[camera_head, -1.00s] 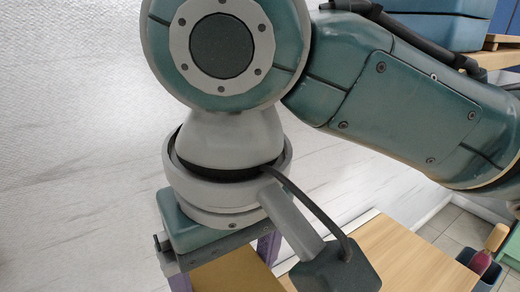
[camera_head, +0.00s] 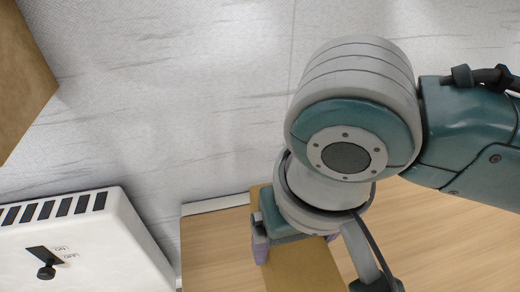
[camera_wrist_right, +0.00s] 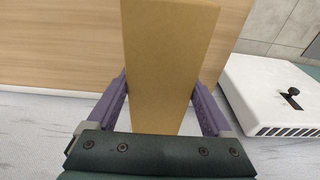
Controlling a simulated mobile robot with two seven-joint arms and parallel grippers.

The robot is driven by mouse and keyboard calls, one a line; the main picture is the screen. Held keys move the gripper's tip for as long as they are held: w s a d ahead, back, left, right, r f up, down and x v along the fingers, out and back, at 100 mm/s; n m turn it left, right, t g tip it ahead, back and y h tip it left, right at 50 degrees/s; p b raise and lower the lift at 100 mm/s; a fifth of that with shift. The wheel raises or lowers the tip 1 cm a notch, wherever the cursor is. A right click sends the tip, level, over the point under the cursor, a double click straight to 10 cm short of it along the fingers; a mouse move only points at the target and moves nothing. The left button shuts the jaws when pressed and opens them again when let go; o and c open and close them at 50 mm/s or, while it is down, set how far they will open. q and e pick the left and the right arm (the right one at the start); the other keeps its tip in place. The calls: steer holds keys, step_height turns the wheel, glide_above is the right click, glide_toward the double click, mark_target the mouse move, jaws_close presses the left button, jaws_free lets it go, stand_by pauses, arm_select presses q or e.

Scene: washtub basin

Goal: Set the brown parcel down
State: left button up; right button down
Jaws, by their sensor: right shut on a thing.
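The brown parcel (camera_wrist_right: 165,65) is a long plain box held between the two purple fingers of my right gripper (camera_wrist_right: 160,105) in the right wrist view. The fingers press on its two long sides. In the head view the parcel (camera_head: 303,268) shows below my right wrist, over or on a light wooden surface (camera_head: 222,252). My right gripper (camera_head: 262,245) is partly hidden by my wrist there. I cannot tell whether the parcel touches the wood. My left gripper is not in view.
A white box-shaped appliance (camera_head: 85,250) with dark slots and an on/off switch stands at the lower left, and also in the right wrist view (camera_wrist_right: 275,95). A brown block-like thing (camera_head: 20,75) is at the upper left.

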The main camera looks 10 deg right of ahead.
step_height(320, 180, down, 5)
steer(key=b, duration=0.2)
steer(key=shift+b, duration=0.4)
steer(key=shift+f, duration=0.15)
